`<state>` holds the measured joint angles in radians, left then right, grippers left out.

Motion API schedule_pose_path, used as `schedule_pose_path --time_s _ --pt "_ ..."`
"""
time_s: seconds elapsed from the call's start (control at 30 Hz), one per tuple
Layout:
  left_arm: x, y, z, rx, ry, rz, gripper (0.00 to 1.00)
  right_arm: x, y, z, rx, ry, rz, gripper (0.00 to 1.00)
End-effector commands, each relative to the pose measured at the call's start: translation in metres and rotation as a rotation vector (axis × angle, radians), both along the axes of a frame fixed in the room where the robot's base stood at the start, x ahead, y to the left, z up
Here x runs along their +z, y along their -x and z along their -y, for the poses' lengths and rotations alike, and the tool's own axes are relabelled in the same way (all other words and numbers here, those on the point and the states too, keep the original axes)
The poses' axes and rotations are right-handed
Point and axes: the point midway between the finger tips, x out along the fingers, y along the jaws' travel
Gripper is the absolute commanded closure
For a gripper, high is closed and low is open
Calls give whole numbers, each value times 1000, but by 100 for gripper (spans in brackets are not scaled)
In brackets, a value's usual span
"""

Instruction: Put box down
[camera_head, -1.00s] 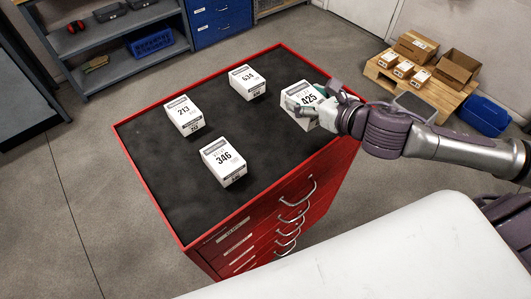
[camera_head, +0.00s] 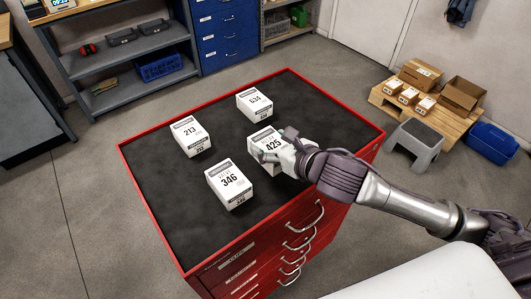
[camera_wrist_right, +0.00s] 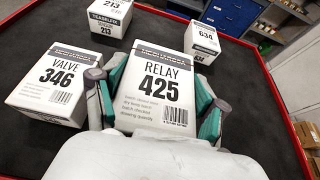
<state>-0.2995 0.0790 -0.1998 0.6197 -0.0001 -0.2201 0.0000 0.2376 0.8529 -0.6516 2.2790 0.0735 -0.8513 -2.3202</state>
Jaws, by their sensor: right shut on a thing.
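The white box marked 425 (camera_head: 266,146) is at the right part of the red cabinet's black top (camera_head: 218,122). In the right wrist view the same box (camera_wrist_right: 158,88) reads "RELAY 425" and fills the middle. My right gripper (camera_head: 277,153) is shut on it, with a teal-padded finger on each side. The box is upright on or just above the mat; I cannot tell whether its base touches. My left gripper is not in view.
Box 346 (camera_head: 230,184) stands close to the left of box 425. Boxes 213 (camera_head: 190,136) and 634 (camera_head: 254,104) stand farther back. Bare mat lies between them. A grey step stool (camera_head: 414,143) and a pallet with cartons (camera_head: 425,95) are on the floor at right.

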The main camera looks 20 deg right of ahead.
Motion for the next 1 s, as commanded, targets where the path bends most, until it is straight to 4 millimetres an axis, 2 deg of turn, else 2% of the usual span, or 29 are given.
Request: schedule_pose_path --time_s 0.2,0.4,0.5,0.87,0.9,1.0 --pt "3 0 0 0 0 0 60 -11 -11 -12 0 -1 2 73" --pt "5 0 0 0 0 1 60 -40 -11 -12 -2 -1 -1 73" --pt "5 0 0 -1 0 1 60 -48 -11 -12 -1 -1 1 73" --pt "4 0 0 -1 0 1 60 -52 -12 -11 -1 2 4 73" --pt "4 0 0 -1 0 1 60 -53 -11 -11 -1 3 2 26" --pt "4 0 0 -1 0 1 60 -53 -11 -11 -1 2 2 9"
